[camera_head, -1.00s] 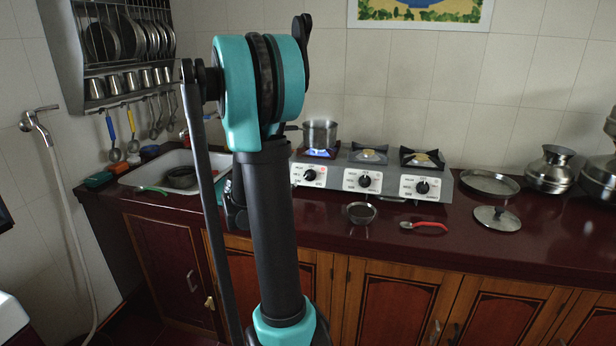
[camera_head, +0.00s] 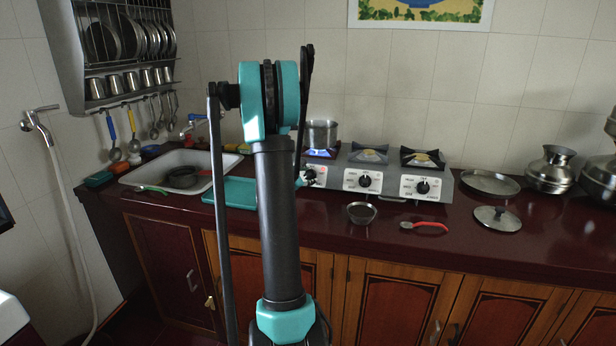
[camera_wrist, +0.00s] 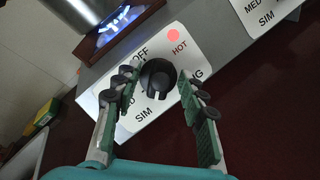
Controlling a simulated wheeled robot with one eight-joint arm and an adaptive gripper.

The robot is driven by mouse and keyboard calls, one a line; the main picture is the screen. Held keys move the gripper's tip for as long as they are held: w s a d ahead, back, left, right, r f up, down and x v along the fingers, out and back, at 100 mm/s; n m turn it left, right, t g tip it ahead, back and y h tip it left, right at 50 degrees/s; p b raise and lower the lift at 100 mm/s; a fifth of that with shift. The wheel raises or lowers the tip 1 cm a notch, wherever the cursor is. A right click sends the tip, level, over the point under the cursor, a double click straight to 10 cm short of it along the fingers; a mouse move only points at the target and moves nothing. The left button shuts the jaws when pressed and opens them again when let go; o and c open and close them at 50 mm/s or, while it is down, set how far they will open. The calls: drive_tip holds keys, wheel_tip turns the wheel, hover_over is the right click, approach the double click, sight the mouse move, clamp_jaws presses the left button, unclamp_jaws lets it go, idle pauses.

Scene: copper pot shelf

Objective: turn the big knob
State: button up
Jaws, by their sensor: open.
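The black knob (camera_wrist: 157,76) on the stove's leftmost white dial plate fills the middle of the wrist view. Its plate carries the words OFF, HOT and SIM, and a red round mark (camera_wrist: 173,36). In the head view the same knob (camera_head: 310,174) shows just right of my arm. My gripper (camera_wrist: 157,82) is open in the wrist view, with one green-padded finger on each side of the knob. Gaps show between the fingers and the knob, and I cannot tell how deep the tips reach. My arm hides most of the gripper in the head view.
A steel pot (camera_head: 320,134) stands over a blue flame on the left burner. The stove (camera_head: 385,184) has two more knobs to the right. A small bowl (camera_head: 361,212) and red-handled tool (camera_head: 425,226) lie on the counter in front. The sink (camera_head: 150,172) is left.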

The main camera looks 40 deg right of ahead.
clamp_jaws()
idle(0.3)
